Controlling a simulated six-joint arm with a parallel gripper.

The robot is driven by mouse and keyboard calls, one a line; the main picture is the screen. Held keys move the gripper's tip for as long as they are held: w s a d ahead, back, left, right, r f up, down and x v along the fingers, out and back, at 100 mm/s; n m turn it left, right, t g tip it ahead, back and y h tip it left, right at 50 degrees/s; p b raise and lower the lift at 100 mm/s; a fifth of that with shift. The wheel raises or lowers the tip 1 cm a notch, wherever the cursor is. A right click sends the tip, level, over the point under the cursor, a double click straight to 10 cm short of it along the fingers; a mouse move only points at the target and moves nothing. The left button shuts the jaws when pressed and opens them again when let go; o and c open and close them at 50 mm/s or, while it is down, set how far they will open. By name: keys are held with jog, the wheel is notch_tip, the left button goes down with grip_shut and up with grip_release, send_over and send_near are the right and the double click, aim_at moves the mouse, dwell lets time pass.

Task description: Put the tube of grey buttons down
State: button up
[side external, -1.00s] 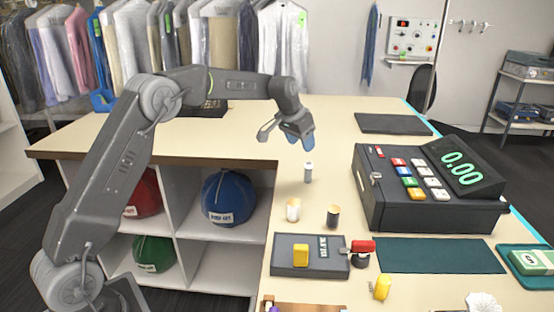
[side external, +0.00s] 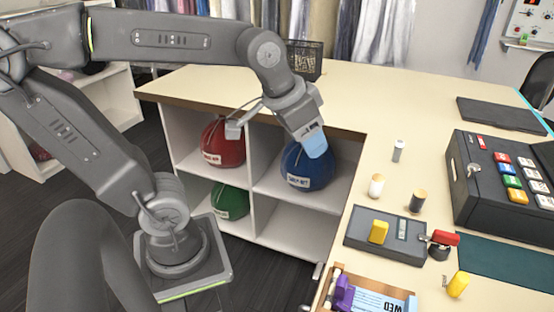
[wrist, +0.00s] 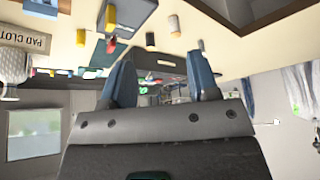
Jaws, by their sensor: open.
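The tube of grey buttons (side external: 398,150), small with a pale cap, stands upright on the counter in the side external view, behind two other tubes. My gripper (side external: 314,143) has blue-tipped fingers and is apart from the tube, to its left in the picture, in front of the cubbies. In the wrist view my gripper (wrist: 163,66) shows its two fingers spread wide with nothing between them. That view is tilted and blurred, and I cannot tell surely which small tube there is the grey one.
A pale tube (side external: 376,186) and a dark tube (side external: 418,202) stand nearby. The black cash register (side external: 505,185) is to the right. Cubbies with a blue bag (side external: 308,166) and a red bag (side external: 222,143) lie below the counter.

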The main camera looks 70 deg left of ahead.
jog(key=s+f, duration=0.3)
jog(key=s, duration=0.3)
jog(key=shift+d+f, duration=0.15)
jog(key=shift+d, duration=0.25)
